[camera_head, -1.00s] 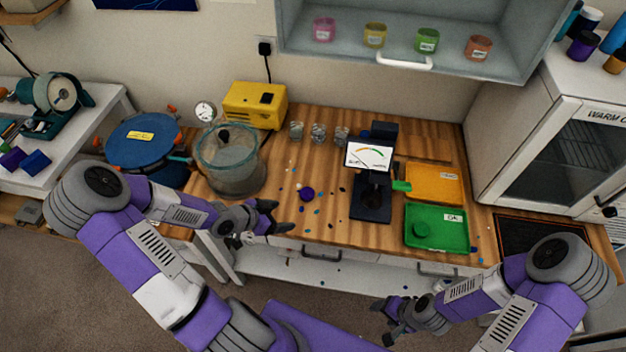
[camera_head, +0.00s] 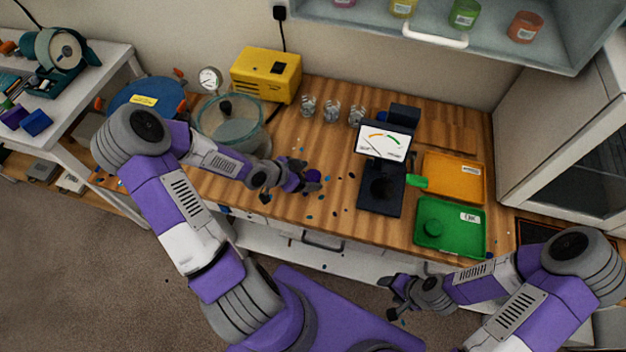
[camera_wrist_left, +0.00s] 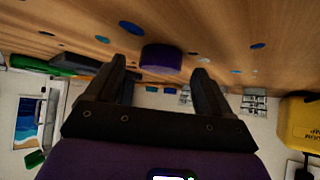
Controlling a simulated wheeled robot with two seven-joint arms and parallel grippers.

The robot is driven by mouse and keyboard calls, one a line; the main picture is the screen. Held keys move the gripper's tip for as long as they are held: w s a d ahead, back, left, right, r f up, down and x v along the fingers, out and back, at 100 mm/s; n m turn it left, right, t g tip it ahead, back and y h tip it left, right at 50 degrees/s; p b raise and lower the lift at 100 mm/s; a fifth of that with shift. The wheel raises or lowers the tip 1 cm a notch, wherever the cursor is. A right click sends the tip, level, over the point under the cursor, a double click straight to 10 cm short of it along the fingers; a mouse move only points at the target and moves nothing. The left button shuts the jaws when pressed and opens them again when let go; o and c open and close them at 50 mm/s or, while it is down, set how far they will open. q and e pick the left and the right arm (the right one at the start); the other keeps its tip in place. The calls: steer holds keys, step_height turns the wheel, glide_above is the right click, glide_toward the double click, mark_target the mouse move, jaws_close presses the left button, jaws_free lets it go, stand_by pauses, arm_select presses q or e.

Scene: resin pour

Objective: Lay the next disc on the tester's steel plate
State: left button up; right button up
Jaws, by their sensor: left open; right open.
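A purple disc (camera_head: 313,176) lies on the wooden bench, partly hidden by my left gripper (camera_head: 312,182) in the head view. In the left wrist view the disc (camera_wrist_left: 161,57) sits between and just beyond the open fingers of my left gripper (camera_wrist_left: 162,80), with no grip on it. The tester (camera_head: 385,150) stands to the right, with its dial and its dark plate (camera_head: 382,188); nothing clearly lies on the plate. My right gripper (camera_head: 394,296) is open and empty in front of the bench.
Small coloured drops dot the bench. Several clear cups (camera_head: 332,110), a glass vessel (camera_head: 228,135) and a yellow pump (camera_head: 265,70) stand behind.

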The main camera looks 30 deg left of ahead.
arm_select(q)
steer(key=shift+w+d+f, duration=0.25)
steer(key=shift+w+f, duration=0.1)
steer(key=shift+w, duration=0.05)
steer(key=shift+r, duration=0.1)
steer(key=c, duration=1.2)
